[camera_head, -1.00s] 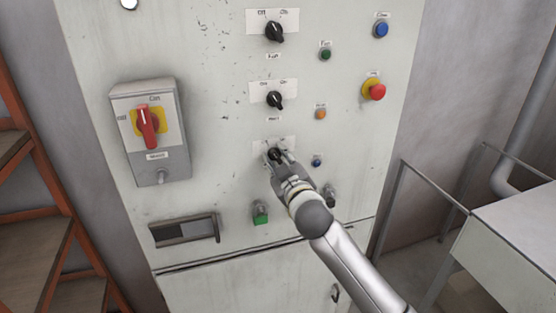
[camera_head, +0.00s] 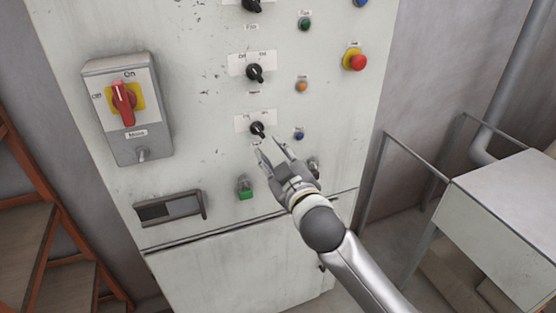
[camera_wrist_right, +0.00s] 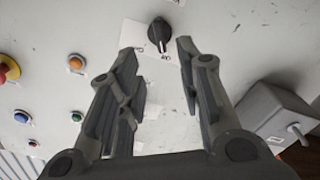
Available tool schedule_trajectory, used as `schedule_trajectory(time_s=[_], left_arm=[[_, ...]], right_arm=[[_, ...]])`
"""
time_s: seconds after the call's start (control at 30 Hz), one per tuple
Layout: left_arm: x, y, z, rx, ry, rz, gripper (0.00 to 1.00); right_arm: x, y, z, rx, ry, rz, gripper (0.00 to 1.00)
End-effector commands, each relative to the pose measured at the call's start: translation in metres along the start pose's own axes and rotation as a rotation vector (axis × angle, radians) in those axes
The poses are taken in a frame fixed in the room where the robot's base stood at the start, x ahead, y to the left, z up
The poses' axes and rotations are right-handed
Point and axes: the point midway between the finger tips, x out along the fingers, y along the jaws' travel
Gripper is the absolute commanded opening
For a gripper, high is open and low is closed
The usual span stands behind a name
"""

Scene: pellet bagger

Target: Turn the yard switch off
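The lowest of the three black rotary knobs (camera_head: 257,129) sits on a white plate with Off and On marks. Its name label is partly hidden by my right gripper, so I cannot read it. In the right wrist view the knob (camera_wrist_right: 158,36) shows a white pointer line, apparently toward the Off mark. My right gripper (camera_head: 270,149) is open and empty, just below and in front of the knob, seemingly apart from it. Its spread fingers (camera_wrist_right: 157,48) show in the wrist view with the knob beyond them. My left gripper is not in view.
Above are the middle knob (camera_head: 255,73) and the top knob (camera_head: 252,5). A red main switch (camera_head: 123,103) is at left. A red mushroom button (camera_head: 357,62), an orange button (camera_head: 302,86) and a small blue button (camera_head: 298,134) are at right. A grey table (camera_head: 500,215) stands right.

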Motion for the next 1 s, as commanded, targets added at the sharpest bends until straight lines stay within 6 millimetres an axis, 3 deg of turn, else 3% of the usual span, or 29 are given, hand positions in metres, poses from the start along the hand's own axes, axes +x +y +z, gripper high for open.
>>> schedule_trajectory(time_s=[0.2,0.57,0.67,0.77,0.87,1.0], left_arm=[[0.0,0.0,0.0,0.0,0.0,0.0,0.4],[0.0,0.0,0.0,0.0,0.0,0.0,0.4],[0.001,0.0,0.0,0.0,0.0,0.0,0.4],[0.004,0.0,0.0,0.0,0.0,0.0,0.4],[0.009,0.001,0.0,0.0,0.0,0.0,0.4],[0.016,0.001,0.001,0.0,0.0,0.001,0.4]], right_arm=[[-0.021,0.0,0.0,-0.002,0.0,0.0,0.33],[-0.023,0.0,0.0,-0.002,-0.001,0.0,0.33],[-0.022,-0.003,0.009,0.002,-0.015,-0.004,0.33],[-0.016,-0.014,0.042,0.014,-0.069,-0.019,0.33],[-0.011,-0.033,0.102,0.037,-0.163,-0.045,0.33],[-0.017,-0.07,0.204,0.084,-0.321,-0.091,0.33]])
